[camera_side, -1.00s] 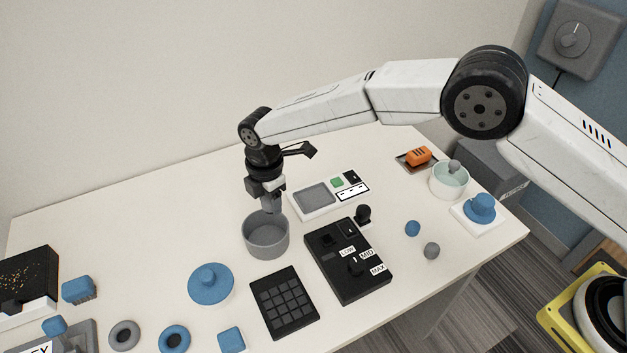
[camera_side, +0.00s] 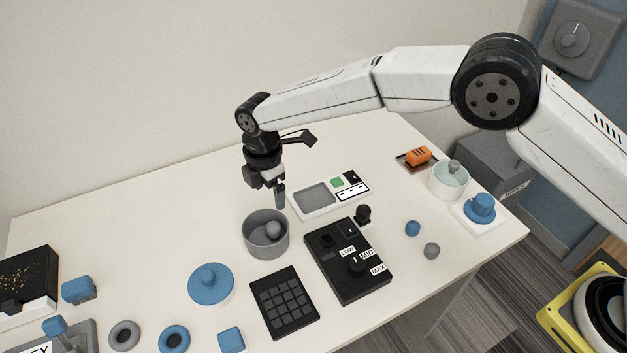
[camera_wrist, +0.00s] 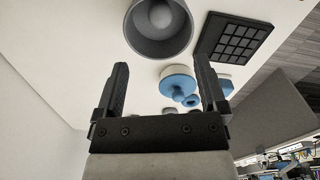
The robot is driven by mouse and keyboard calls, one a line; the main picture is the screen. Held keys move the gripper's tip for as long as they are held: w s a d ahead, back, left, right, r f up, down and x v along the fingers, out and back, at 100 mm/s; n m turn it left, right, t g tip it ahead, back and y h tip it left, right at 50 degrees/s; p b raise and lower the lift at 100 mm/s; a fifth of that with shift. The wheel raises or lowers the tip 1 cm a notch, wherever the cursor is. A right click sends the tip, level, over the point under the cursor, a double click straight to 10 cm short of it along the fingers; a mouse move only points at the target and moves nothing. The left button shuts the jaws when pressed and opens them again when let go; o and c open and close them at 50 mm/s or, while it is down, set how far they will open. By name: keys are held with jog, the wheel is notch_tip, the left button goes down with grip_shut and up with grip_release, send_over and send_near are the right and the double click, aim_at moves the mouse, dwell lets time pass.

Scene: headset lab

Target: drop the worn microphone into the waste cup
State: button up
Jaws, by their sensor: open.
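A grey open cup (camera_side: 258,249), which I take as the waste cup, stands on the table; it also shows in the wrist view (camera_wrist: 140,42). A rounded grey piece (camera_side: 273,230), which looks like the worn microphone, lies inside it toward the right wall. The wrist view shows this piece (camera_wrist: 160,14) inside the cup too. My gripper (camera_side: 280,201) is above the cup, near its back right rim and apart from it. In the wrist view my gripper (camera_wrist: 162,75) has its fingers wide apart with nothing between them.
A black control box (camera_side: 347,273) and a white panel (camera_side: 318,205) stand right of the cup. A black keypad (camera_side: 284,302) and a blue lidlike disc (camera_side: 210,284) lie in front. A pale green cup (camera_side: 449,186) stands farther right. The table's back left is clear.

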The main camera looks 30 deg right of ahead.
notch_tip(320, 180, up, 5)
jog(key=shift+r, duration=0.1)
dwell(0.3)
jog(key=shift+d, duration=0.1)
jog(key=s+d+r+m+t, duration=0.1)
jog(key=s+d+m, duration=0.2)
jog(key=d+m, duration=0.5)
jog(key=s+d+r+m, duration=0.2)
jog(key=s+d+m, duration=0.1)
jog(key=d, duration=0.9)
jog(key=s+d+f+m+t, duration=0.1)
jog(key=s+d+f+m, duration=0.1)
jog(key=s+d+m, duration=0.8)
jog(key=s+d, duration=0.1)
jog(key=s, duration=0.5)
jog(key=shift+s+d+t, duration=0.2)
jog(key=shift+d+t, duration=0.1)
jog(key=shift+d, duration=0.05)
